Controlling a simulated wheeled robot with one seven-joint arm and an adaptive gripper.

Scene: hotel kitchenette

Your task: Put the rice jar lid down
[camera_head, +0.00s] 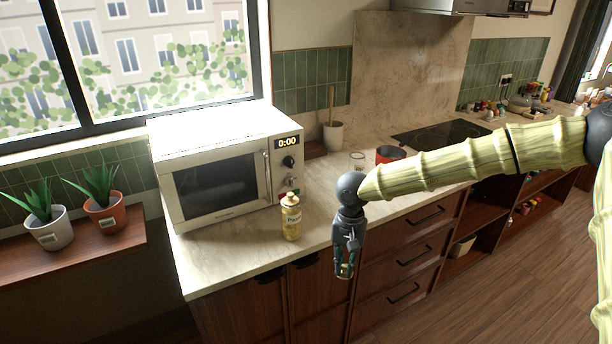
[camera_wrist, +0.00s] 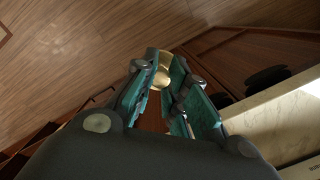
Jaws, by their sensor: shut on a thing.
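My gripper (camera_head: 345,272) points down in front of the counter's front edge, beside the cabinet fronts. It is shut on a small tan, rounded thing, which I take to be the rice jar lid. The lid (camera_wrist: 161,77) shows between the fingertips in the wrist view, with the wooden floor beyond it; the fingers hide part of it. A yellow jar (camera_head: 291,220) with a pale cap and a label stands upright on the counter, left of my gripper. A clear glass container (camera_head: 357,160) stands farther back; I cannot tell which is the rice jar.
A microwave (camera_head: 215,180) fills the left end of the counter (camera_head: 225,265). Bare counter lies around the yellow jar. Two potted plants (camera_head: 48,230) sit on a shelf at left.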

